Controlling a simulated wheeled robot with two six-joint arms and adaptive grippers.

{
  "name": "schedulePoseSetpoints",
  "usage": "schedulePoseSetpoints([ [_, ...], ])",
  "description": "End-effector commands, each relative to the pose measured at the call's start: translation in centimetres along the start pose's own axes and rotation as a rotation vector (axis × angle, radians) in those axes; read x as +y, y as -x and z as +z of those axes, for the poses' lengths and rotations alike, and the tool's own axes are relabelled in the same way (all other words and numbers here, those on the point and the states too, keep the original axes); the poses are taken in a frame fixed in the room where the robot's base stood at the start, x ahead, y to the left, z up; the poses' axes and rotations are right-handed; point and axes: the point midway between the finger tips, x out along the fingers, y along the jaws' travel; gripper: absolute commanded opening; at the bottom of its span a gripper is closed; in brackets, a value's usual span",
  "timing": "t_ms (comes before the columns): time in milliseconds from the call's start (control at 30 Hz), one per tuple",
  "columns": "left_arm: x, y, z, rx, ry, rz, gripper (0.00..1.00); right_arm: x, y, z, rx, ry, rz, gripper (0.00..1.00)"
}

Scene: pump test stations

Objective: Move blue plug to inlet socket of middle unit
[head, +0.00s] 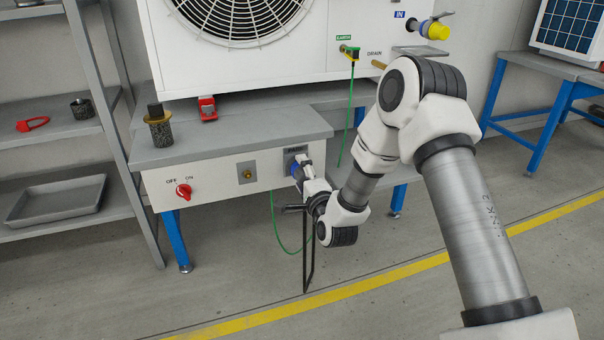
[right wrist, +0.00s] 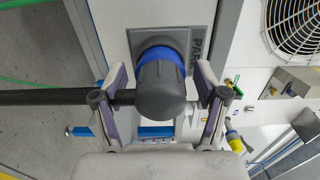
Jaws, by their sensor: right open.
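The blue plug (right wrist: 160,92) has a dark grey body and a blue collar. It sits in the socket plate marked PARK (right wrist: 198,22) on the bench's front panel; its blue part also shows in the head view (head: 295,168). My right gripper (right wrist: 165,98) is open, with one finger on each side of the plug's grey body; I cannot tell whether they touch it. In the head view my right gripper (head: 304,176) reaches the panel from below right. At the white unit's IN label (head: 399,14) is a blue fitting with a yellow end (head: 436,31). My left gripper is not in view.
A black cable (head: 308,255) hangs from the plug. A green wire (head: 350,110) runs down from the EARTH point. A red switch (head: 184,190) and a brass fitting (head: 247,174) are on the panel. A dark knurled part (head: 158,130) stands on the bench (head: 230,140). Shelves (head: 60,135) stand left.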

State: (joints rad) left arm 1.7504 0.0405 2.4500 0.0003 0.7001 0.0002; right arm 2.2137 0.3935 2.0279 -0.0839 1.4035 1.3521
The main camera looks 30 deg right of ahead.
Motion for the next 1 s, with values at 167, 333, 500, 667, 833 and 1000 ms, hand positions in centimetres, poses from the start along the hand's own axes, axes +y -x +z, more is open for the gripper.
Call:
schedulePoseSetpoints([
  [167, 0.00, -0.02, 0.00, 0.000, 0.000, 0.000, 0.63, -0.03, 0.01, -0.01, 0.000, 0.000, 0.000, 0.73],
  [333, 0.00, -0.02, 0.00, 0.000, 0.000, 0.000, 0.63, -0.03, 0.01, -0.01, 0.000, 0.000, 0.000, 0.73],
  [500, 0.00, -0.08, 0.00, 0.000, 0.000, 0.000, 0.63, -0.02, 0.01, -0.01, 0.000, 0.000, 0.000, 0.73],
  [667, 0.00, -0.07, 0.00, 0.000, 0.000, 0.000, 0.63, -0.03, 0.01, -0.01, 0.000, 0.000, 0.000, 0.55],
  [833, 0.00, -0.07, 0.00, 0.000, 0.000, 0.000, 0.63, -0.04, 0.00, -0.01, 0.000, 0.000, 0.000, 0.00],
  [1000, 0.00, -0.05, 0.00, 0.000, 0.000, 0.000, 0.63, -0.09, 0.09, -0.01, 0.000, 0.000, -0.001, 0.00],
])
